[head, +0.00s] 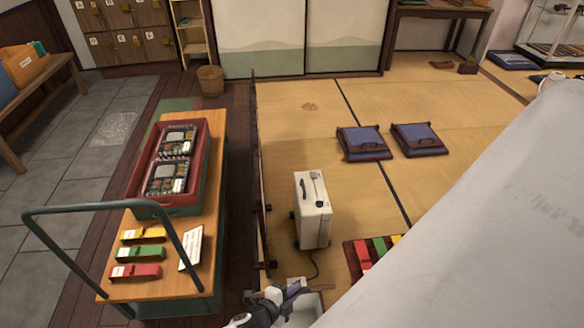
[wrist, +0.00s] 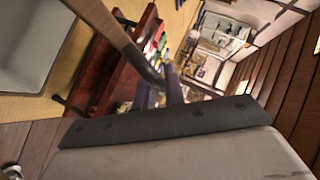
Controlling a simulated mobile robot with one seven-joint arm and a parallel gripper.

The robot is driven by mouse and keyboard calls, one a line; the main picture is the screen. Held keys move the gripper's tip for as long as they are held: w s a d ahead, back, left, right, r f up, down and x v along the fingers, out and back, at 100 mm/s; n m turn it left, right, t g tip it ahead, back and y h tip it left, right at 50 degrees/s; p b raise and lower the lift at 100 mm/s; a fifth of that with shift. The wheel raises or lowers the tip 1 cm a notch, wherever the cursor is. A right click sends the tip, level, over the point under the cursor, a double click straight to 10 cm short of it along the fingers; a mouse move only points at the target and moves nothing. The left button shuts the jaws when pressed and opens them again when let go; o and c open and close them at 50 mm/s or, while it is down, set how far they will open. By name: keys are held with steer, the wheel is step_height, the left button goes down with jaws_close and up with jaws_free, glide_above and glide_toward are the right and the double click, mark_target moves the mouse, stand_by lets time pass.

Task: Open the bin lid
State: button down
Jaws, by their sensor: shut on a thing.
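The panel fills the lower middle of that view. How far the lid is raised cannot be told.
A white wheeled case (head: 312,215) stands just behind the bin, with a cord on the mat. A cart (head: 165,292) with a red tray (head: 185,202) stands left, past a thin dark partition (head: 258,160). Two dark cushions (head: 364,142) lie farther back on open tatami.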

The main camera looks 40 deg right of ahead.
steer(key=w+d+r+n+g+y+p, duration=0.1)
steer(key=w+d+r+p, duration=0.2)
steer(key=w+d, duration=0.2)
steer(key=shift+w+d+y, duration=0.35)
steer(key=shift+w+y, duration=0.05)
steer(key=shift+w, duration=1.3)
steer(key=c, duration=1.5)
jaws_free()
steer(key=shift+a+f, duration=0.1)
steer(key=shift+a, duration=0.1)
